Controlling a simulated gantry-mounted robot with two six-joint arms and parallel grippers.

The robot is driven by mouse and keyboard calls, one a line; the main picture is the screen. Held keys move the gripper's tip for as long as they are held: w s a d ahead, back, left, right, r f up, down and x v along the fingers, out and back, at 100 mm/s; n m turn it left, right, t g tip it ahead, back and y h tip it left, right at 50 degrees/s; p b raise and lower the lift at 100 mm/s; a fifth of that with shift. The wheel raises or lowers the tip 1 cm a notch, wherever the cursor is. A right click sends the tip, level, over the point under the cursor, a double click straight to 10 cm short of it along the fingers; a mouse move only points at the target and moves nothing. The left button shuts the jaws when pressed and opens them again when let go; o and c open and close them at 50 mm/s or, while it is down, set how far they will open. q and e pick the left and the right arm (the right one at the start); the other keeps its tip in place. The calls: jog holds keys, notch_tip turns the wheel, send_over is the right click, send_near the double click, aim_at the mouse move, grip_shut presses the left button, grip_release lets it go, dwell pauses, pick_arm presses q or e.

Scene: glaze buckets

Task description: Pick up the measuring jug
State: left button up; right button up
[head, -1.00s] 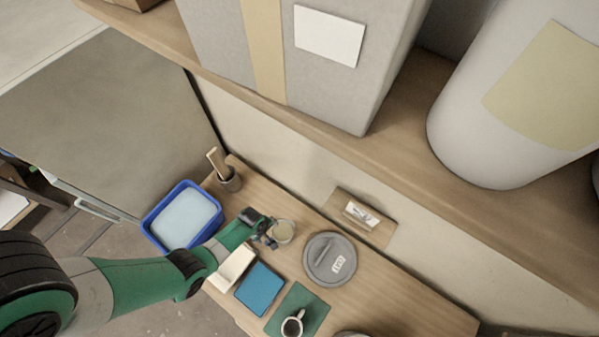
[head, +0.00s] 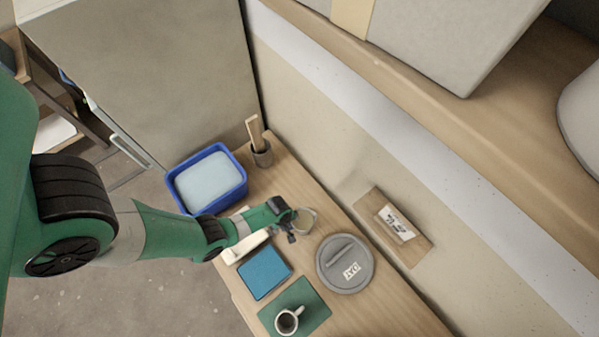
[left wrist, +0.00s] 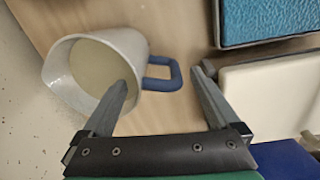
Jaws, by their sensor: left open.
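The measuring jug (left wrist: 112,48) is pale with a blue handle (left wrist: 176,80), at the left of the left wrist view. I look down into its open top, and its contents look cream. In the head view the jug (head: 306,222) stands on the wooden workbench (head: 345,222). My left gripper (left wrist: 160,80) is open, with the handle showing between its fingertips. The left finger overlaps the jug's rim in the picture; I cannot tell whether it touches. The head view shows this gripper (head: 291,230) beside the jug. My right gripper is not in view.
A brush pot (head: 262,154) is at the back. A shelf (head: 470,130) overhangs.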

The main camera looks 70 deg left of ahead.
aim_at(298, 224)
pick_arm(q)
notch_tip(298, 224, down, 4)
jog(key=shift+r+b, duration=0.1)
jog(key=shift+b, duration=1.15)
jog(key=shift+r, duration=0.1)
grip_shut()
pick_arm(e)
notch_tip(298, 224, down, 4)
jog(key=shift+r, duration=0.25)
pick_arm(q)
jog(key=shift+w, duration=0.1)
